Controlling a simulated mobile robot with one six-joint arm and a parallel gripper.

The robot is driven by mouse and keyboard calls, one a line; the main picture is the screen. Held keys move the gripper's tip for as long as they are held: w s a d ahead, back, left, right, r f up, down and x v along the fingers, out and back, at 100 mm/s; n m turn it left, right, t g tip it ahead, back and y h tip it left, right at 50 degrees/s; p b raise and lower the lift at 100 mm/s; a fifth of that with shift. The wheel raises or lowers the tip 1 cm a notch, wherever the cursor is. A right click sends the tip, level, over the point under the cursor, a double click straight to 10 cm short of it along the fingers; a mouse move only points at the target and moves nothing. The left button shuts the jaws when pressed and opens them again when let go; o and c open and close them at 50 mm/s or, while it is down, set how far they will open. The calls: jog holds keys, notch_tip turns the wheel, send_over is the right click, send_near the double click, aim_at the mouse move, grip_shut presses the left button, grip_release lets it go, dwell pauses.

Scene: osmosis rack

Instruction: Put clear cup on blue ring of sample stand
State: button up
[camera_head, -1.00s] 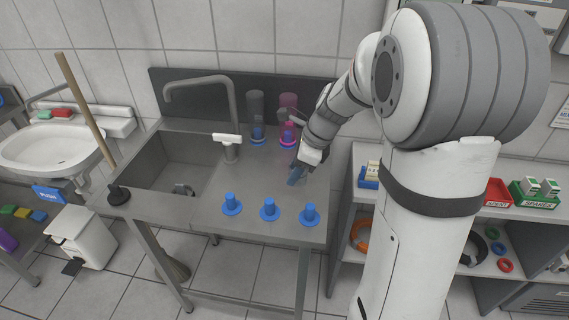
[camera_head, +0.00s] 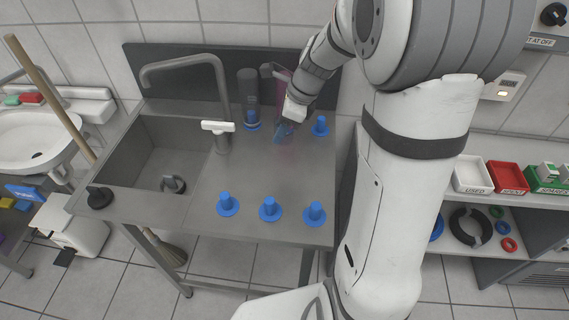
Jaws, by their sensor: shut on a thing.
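My gripper (camera_head: 287,121) is shut on a small see-through, bluish cup (camera_head: 280,134), held low over the back part of the steel counter. The cup's base is hard to make out, so I cannot tell whether it touches the counter. The blue ring (camera_head: 252,124) is just to the left of the cup, at the foot of a dark grey see-through cylinder (camera_head: 247,88). The cup is apart from the ring. A pink see-through cylinder (camera_head: 282,88) stands to the right, partly hidden by my gripper and arm.
Three blue pegs on round bases (camera_head: 270,209) line the counter's front edge. Another blue peg (camera_head: 321,128) stands at the back right. A grey tap (camera_head: 222,100) and a sink (camera_head: 150,155) are left. The counter's middle is clear.

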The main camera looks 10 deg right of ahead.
jog(key=shift+d, duration=0.15)
jog(key=shift+f, duration=0.15)
notch_tip(320, 180, down, 10)
jog(key=shift+d+r, duration=0.1)
jog(key=shift+r, duration=0.05)
jog(key=shift+f+b, duration=0.2)
jog(key=shift+b, duration=0.15)
jog(key=o, duration=0.9)
jog(key=shift+o, duration=0.2)
